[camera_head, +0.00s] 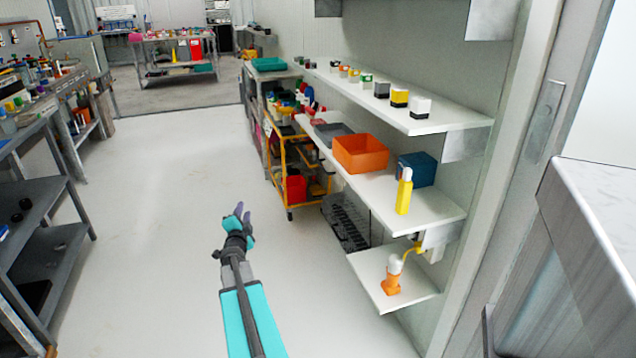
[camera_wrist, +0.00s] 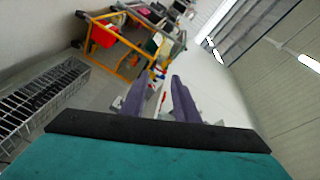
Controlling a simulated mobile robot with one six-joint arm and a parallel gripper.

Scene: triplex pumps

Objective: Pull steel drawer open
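No steel drawer can be made out for certain in either view. A brushed grey metal unit (camera_head: 592,215) stands at the right edge of the head view, cut off by the frame. No drawer front or handle on it can be made out. My gripper (camera_head: 242,210) is out over the pale floor, to the left of the wall shelves and well apart from the metal unit. In the wrist view my gripper (camera_wrist: 158,85) shows two purple fingers with a gap between them. Nothing is held in the gap.
White wall shelves (camera_head: 440,212) carry an orange bin (camera_head: 360,154), a blue box (camera_head: 417,170) and a yellow bottle (camera_head: 404,192). A yellow cart (camera_head: 284,172) stands beyond. A dark metal rack (camera_head: 42,215) stands at left. The floor between is clear.

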